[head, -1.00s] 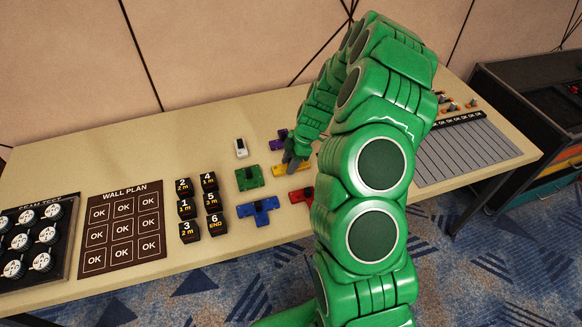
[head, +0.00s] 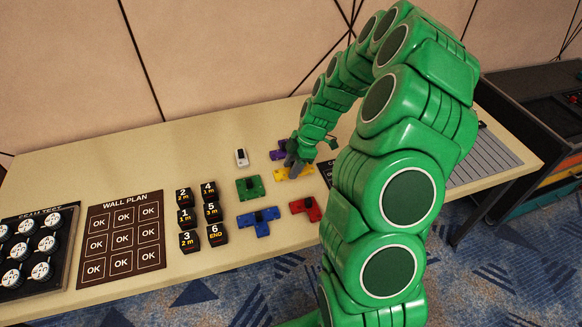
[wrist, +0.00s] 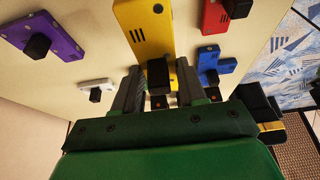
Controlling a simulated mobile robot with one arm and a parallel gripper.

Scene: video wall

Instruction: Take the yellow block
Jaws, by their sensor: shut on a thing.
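The yellow block (head: 295,172) is a flat piece with a black knob, among the other coloured blocks on the table. In the wrist view the yellow block (wrist: 146,35) lies straight ahead, with its knob between my two fingers. My gripper (head: 291,160) is at the yellow block in the head view and hides part of it. In the wrist view my gripper (wrist: 160,88) is shut on the knob. I cannot tell whether the block is clear of the table.
Close by are a purple block (head: 276,151), green block (head: 250,187), blue block (head: 258,222), red block (head: 306,209) and white piece (head: 241,157). Several black number cubes (head: 186,216) and the wall plan board (head: 124,236) are to the left. The table's (head: 60,175) back left is clear.

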